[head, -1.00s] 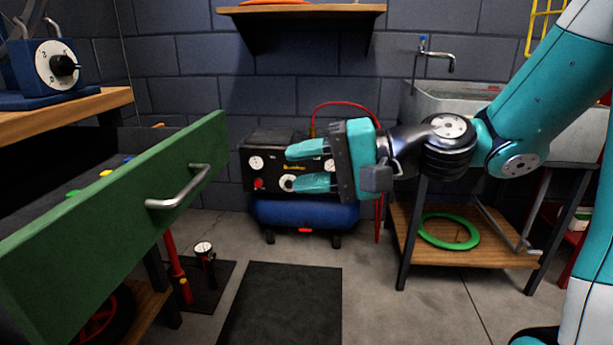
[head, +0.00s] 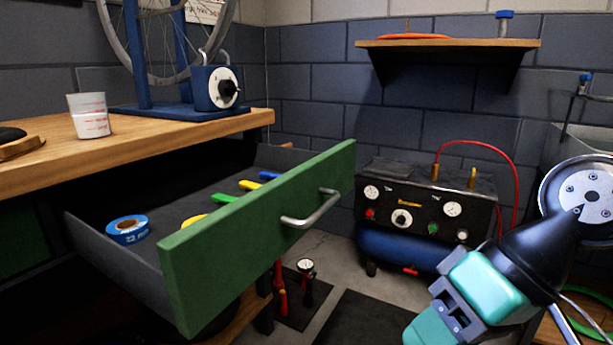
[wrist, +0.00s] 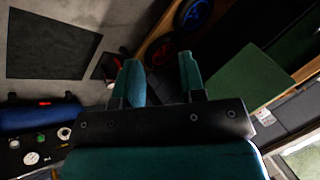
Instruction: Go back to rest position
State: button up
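My gripper shows at the lower right of the head view, its teal fingers pointing down and left and partly cut off by the bottom edge. In the wrist view my gripper (wrist: 162,78) has its two teal fingers apart with nothing between them. It is to the right of the open drawer and in front of the compressor, touching neither. The green-fronted drawer (head: 255,235) is pulled out of the bench; its front also shows in the wrist view (wrist: 238,85).
The drawer holds a blue tape roll (head: 127,229) and several coloured tools. A white cup (head: 89,116) stands on the wooden bench (head: 40,165). A black compressor (head: 425,200) with a blue tank stands by the wall. A dark mat (head: 365,325) lies on the floor.

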jog(key=s+d+r+n+h+p, duration=0.1)
jog(key=r+p, duration=1.8)
jog(key=s+r+n+h+p, duration=0.1)
jog(key=s+r+p, duration=0.1)
jog(key=r+p, duration=1.6)
jog(key=shift+d+r+h+p, duration=0.3)
jog(key=shift+d+r+p, duration=0.1)
jog(key=shift+p, duration=0.2)
